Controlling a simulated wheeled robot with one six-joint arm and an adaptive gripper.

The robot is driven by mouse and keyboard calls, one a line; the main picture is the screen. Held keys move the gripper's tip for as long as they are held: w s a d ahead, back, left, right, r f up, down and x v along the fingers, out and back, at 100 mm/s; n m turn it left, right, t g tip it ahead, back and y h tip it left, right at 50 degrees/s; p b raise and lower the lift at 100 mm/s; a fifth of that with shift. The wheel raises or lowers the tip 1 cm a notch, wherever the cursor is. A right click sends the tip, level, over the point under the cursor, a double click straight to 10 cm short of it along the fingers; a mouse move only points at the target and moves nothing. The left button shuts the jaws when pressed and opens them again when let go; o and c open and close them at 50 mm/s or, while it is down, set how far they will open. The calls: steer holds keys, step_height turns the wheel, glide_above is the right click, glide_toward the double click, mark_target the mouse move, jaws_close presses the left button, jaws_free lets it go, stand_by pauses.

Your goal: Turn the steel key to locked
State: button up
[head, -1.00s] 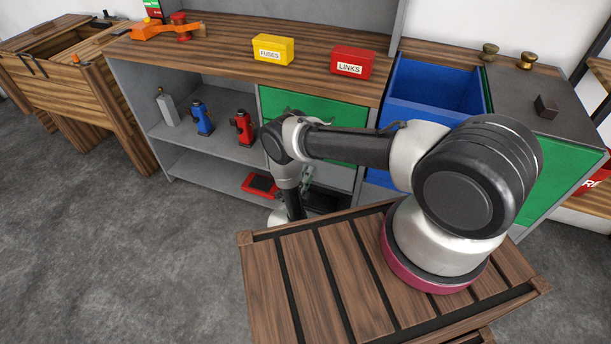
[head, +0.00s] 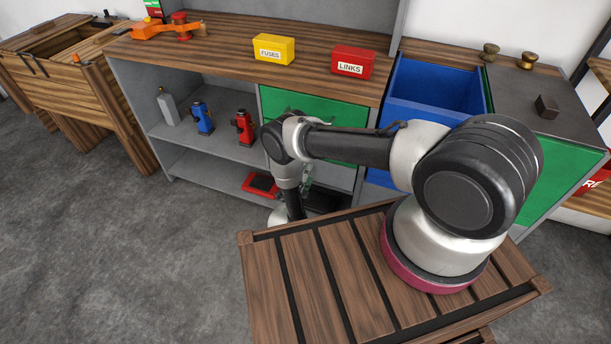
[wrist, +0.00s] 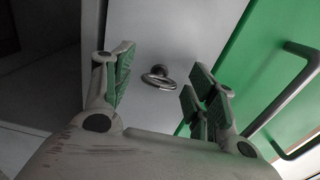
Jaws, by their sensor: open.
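The steel key (wrist: 160,77) shows in the wrist view as a grey ring-shaped bow on a round lock, set in a pale grey panel (wrist: 135,35). My gripper (wrist: 160,88) is open, with its green-padded fingers apart, one on each side of the key in the picture. The fingers do not appear to touch it, and how far off the key is I cannot tell. In the head view my arm hides the key, and only part of my gripper (head: 305,178) shows low by the cabinet.
A green panel with a dark bar handle (wrist: 285,98) is close on the right in the wrist view. In the head view, a yellow FUSES box (head: 273,49) and a red LINKS box (head: 351,62) stand on the wooden top. An open blue drawer (head: 432,112) is to the right.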

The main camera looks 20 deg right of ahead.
steer(key=v, duration=1.2)
